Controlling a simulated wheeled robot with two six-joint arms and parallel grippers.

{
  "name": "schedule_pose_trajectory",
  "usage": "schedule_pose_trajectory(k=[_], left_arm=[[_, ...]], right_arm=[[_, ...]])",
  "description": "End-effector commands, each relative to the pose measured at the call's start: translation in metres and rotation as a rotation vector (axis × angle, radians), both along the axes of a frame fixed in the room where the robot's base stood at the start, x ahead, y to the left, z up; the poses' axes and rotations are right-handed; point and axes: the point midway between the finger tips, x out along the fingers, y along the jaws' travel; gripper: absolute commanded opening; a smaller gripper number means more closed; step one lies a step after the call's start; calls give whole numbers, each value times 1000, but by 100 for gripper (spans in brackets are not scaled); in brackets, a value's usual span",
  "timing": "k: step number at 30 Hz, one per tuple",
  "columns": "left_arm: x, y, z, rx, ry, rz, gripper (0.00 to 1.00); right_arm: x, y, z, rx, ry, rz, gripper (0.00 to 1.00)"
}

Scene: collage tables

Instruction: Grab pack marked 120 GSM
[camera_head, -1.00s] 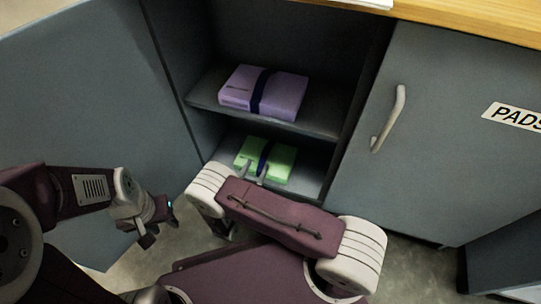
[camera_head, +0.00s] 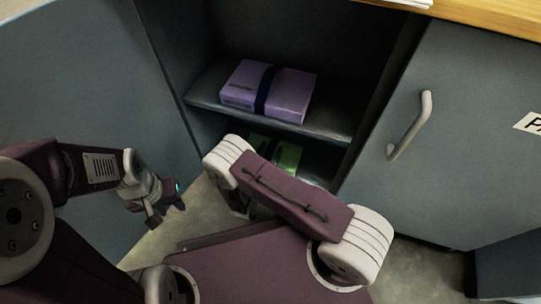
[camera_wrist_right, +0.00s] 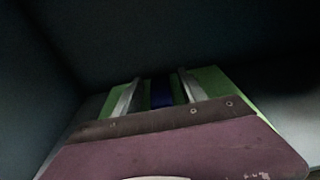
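A purple pack (camera_head: 268,90) with a dark blue band lies on the cabinet's upper shelf. The marking on its front edge is too small to read. A green pack (camera_head: 287,155) with a blue band lies in the lower compartment, mostly hidden by my right arm and in shadow. It also shows in the right wrist view (camera_wrist_right: 210,80). My right gripper (camera_wrist_right: 158,92) is open at the green pack, one finger on each side of the blue band; contact cannot be told. My left gripper (camera_head: 166,207) is empty outside the cabinet, fingers apart.
The grey cabinet's upper shelf (camera_head: 325,122) is above my right forearm. An open door (camera_head: 70,110) stands at the left. A closed door (camera_head: 455,140) with a handle (camera_head: 410,125) is at the right. A wooden top (camera_head: 480,15) runs above.

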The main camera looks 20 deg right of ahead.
Motion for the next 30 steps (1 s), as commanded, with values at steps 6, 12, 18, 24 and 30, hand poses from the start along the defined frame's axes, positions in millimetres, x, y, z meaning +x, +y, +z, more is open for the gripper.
schedule_pose_trajectory(k=[6,12,18,24,30], left_arm=[[0,0,0,0,0,0,36],[0,0,0,0,0,0,36],[0,0,0,0,0,0,36],[0,0,0,0,0,0,36],[0,0,0,0,0,0,36]], right_arm=[[0,0,0,0,0,0,0],[0,0,0,0,0,0,0],[0,0,0,0,0,0,0],[0,0,0,0,0,0,0],[0,0,0,0,0,0,0]])
